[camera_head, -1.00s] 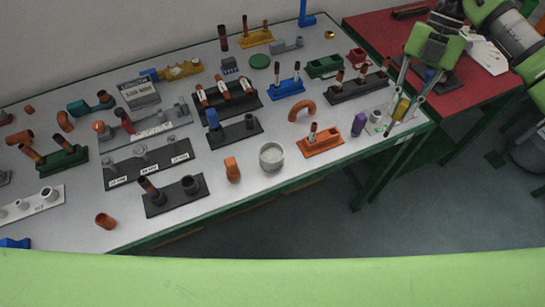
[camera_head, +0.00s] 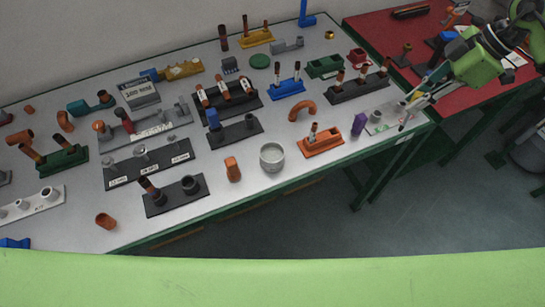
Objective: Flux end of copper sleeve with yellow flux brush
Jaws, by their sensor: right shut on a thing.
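My right gripper (camera_head: 412,103) reaches in from the right, over the right end of the grey table. It is tilted and shut on a small yellow item (camera_head: 415,96), which looks like the flux brush; the fingers partly hide it. A small light holder plate (camera_head: 378,122) lies just left of and below the fingers. Several copper pieces lie on the table, among them a short one (camera_head: 233,169) left of the glass jar and one (camera_head: 105,221) near the front left edge. I cannot tell which is the copper sleeve. My left gripper is not in view.
An orange holder (camera_head: 320,140) with copper tubes and a purple piece (camera_head: 358,124) lie left of the gripper. Several racks crowd the grey table (camera_head: 240,205). A red table (camera_head: 372,30) stands behind right.

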